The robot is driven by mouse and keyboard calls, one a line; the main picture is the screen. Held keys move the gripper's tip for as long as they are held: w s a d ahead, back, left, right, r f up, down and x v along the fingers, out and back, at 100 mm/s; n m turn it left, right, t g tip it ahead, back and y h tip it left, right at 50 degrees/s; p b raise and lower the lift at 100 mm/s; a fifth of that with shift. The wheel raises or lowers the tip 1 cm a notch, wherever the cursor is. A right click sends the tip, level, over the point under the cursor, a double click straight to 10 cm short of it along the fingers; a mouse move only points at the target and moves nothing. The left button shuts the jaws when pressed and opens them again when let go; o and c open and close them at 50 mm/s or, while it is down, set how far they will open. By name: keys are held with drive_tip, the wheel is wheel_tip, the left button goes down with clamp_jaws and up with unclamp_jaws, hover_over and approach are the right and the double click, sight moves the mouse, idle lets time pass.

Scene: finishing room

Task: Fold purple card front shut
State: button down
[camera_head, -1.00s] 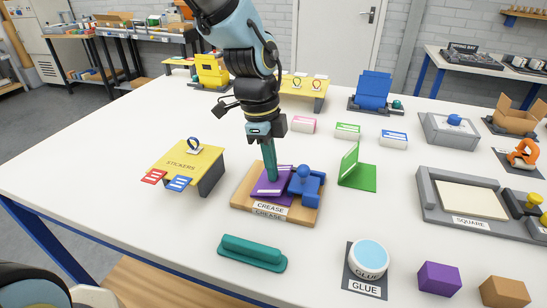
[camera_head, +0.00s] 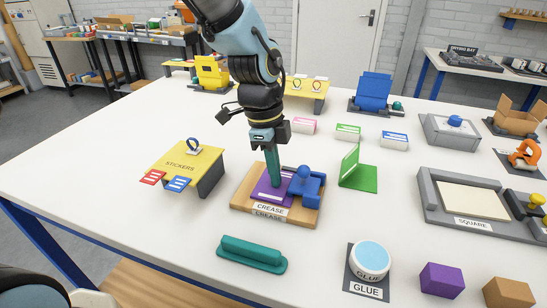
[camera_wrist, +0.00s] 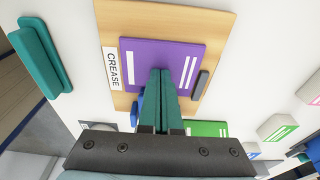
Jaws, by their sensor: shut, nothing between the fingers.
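The purple card (camera_head: 264,192) with white stripes lies on the wooden crease board (camera_head: 243,198), beside the blue crease tool (camera_head: 306,185). In the wrist view the purple card (camera_wrist: 138,53) looks flat, its upper face showing white bars at both sides. My gripper (camera_head: 275,186) has its teal fingers pointing down, shut and empty. In the wrist view the tips of my gripper (camera_wrist: 162,72) are over the card's middle, at or just above its surface; contact cannot be told. The fingers hide part of the card.
A green card (camera_head: 358,178) stands part open right of the board. The yellow stickers stand (camera_head: 183,160) is to the left. A teal tool (camera_head: 252,253) lies in front, near the glue pot (camera_head: 370,260). The table left of the stickers is clear.

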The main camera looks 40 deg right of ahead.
wheel_tip(320, 180, up, 9)
drive_tip(key=p, duration=0.8)
idle(0.7)
drive_tip(key=w+a+n, duration=0.5)
drive_tip(key=a, duration=0.1)
drive_tip(key=w+a+n+t, duration=0.1)
drive_tip(key=w+a+n, duration=0.4)
drive_tip(key=a, duration=0.2)
drive_tip(key=w+a+n+t, duration=0.1)
drive_tip(key=w+a+n, duration=0.3)
drive_tip(key=w+a, duration=0.1)
drive_tip(key=shift+w+a+r+n, duration=0.2)
drive_tip(key=shift+a, duration=0.15)
drive_tip(key=shift+w+a+r+n, duration=0.15)
drive_tip(key=shift+a+n, duration=0.05)
drive_tip(key=shift+a, duration=0.15)
drive_tip(key=w+a+n+t+b, duration=0.1)
drive_tip(key=a+n, duration=1.2)
drive_tip(key=a, duration=0.5)
drive_tip(key=shift+r+n+y, duration=0.3)
drive_tip(key=shift+r+y, duration=0.05)
drive_tip(key=shift+y, duration=0.05)
